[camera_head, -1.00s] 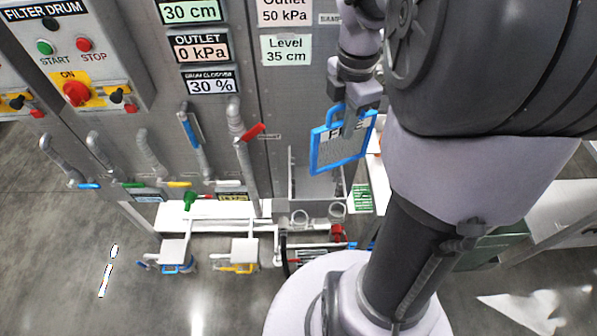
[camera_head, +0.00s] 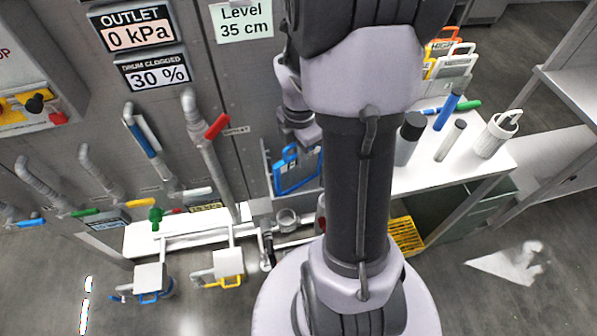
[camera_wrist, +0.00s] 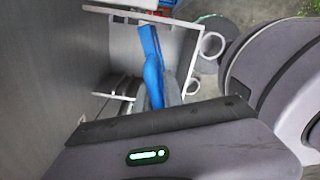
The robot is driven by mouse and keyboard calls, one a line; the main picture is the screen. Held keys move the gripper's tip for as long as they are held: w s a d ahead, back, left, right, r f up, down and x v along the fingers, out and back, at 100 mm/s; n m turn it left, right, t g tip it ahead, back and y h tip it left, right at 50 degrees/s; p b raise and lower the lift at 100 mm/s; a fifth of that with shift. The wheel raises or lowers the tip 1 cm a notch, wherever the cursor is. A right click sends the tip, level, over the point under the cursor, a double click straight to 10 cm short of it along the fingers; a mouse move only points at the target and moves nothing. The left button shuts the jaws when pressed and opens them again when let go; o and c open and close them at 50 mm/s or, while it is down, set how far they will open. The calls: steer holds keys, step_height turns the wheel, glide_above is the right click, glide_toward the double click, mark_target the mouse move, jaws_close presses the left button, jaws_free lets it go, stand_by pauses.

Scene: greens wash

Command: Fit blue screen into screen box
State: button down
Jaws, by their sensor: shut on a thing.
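The blue screen (camera_head: 297,170), a blue frame around a grey panel, is upright in the head view. In the wrist view the blue screen (camera_wrist: 150,52) shows edge-on. My gripper (camera_wrist: 156,95) is shut on its top handle; in the head view my arm partly covers this. The screen box (camera_head: 266,170) is a grey open-topped box against the panel. Its rim (camera_wrist: 187,62) surrounds the screen on the visible sides in the wrist view. The screen is at the box opening; I cannot tell how deep it sits or whether it touches the walls.
A pipe with a red-handled valve (camera_head: 216,127) stands left of the box. Low white shelving (camera_head: 140,238) lies below it.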

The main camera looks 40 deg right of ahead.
mark_target(288, 177)
step_height(288, 177, down, 5)
steer(key=shift+f+b, duration=0.15)
steer(key=shift+b, duration=0.9)
steer(key=shift+r, duration=0.2)
steer(key=c, duration=1.9)
jaws_free()
steer(key=shift+f, duration=0.2)
steer(key=o, duration=0.4)
steer(key=shift+o, duration=0.2)
